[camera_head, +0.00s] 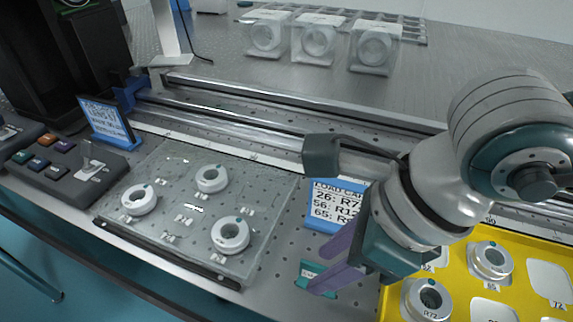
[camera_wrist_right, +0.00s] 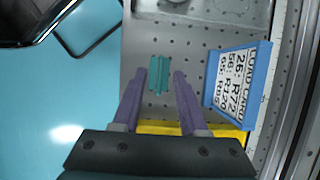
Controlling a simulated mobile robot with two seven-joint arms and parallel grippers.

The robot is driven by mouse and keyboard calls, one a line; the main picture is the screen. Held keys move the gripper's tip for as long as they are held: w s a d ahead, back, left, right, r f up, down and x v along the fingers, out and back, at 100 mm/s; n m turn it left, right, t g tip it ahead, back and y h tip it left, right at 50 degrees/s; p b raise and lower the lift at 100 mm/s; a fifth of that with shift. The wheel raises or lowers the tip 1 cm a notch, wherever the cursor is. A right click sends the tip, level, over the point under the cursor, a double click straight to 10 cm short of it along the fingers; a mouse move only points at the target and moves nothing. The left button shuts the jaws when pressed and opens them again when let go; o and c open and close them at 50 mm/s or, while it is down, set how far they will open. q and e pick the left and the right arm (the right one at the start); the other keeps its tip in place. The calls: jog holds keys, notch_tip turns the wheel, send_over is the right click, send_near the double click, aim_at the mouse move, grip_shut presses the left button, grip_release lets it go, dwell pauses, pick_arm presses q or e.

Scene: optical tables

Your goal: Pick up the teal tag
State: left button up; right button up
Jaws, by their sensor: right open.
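The teal tag (camera_wrist_right: 160,75) lies on the perforated metal table top in the right wrist view, between and slightly beyond the fingertips. In the head view the teal tag (camera_head: 308,271) is partly hidden behind the purple fingers. My right gripper (camera_head: 320,267) is open and empty, its fingers reaching down toward the tag from the right. In the wrist view, my right gripper (camera_wrist_right: 160,80) has one finger on each side of the tag's near part in the picture; whether they touch it cannot be told. My left gripper is not in view.
A blue-framed load card (camera_head: 335,203) stands close behind the fingers. A yellow tray (camera_head: 390,300) with white ring parts lies at right. A clear plate (camera_head: 160,185) with several white rings is at left. Metal rails (camera_head: 235,125) run behind. The table's front edge is near the tag.

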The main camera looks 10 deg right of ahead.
jog(key=shift+x, duration=1.1)
jog(key=shift+c, duration=0.2)
grip_shut()
